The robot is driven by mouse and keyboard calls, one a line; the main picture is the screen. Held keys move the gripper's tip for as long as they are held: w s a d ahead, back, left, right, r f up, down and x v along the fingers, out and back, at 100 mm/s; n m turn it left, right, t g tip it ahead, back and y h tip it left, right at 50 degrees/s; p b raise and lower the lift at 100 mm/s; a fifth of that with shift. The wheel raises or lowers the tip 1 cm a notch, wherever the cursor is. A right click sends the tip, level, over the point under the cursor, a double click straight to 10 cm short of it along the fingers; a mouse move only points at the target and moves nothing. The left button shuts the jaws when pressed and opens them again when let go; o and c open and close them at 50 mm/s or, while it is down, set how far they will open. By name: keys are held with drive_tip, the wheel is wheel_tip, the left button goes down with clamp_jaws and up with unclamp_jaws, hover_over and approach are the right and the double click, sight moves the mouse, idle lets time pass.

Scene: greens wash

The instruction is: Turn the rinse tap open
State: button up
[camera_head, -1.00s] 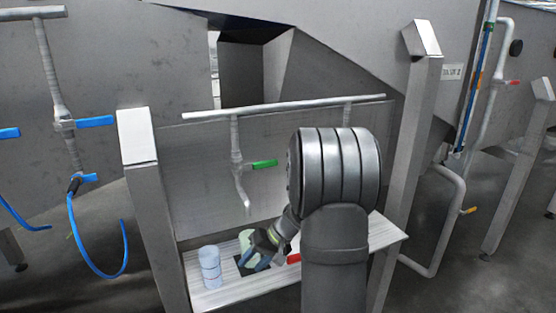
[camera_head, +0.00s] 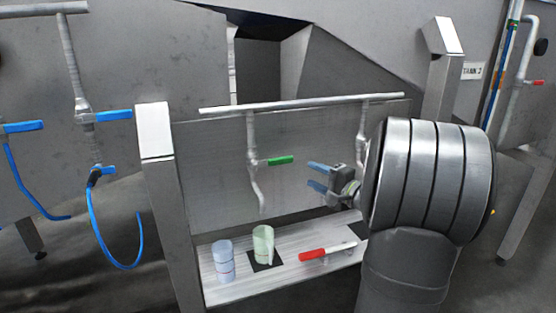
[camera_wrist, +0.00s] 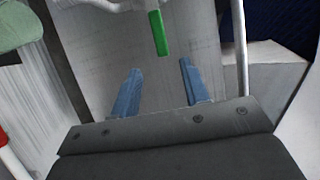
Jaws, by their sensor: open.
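A tap with a green lever handle (camera_head: 280,160) hangs from the grey pipe above the shelf, its grey spout (camera_head: 255,190) pointing down. The handle lies sideways, pointing right. My gripper (camera_head: 313,177) is open and empty just right of and slightly below the handle's tip, its blue fingers pointing left toward it. In the wrist view the green handle (camera_wrist: 158,33) is beyond and between my open fingertips (camera_wrist: 160,68), apart from them. My arm hides part of the right-hand pipe.
The white shelf (camera_head: 222,292) below holds a pale blue cup (camera_head: 223,261), a pale green cup (camera_head: 263,244) on a black square, and a red-handled item (camera_head: 313,254). Blue-handled taps (camera_head: 112,115) with hoses are at left. A steel post (camera_head: 160,190) stands left of the shelf.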

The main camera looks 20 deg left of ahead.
sight(284, 161)
drive_tip(key=x, duration=1.5)
drive_tip(key=shift+a, duration=0.25)
clamp_jaws()
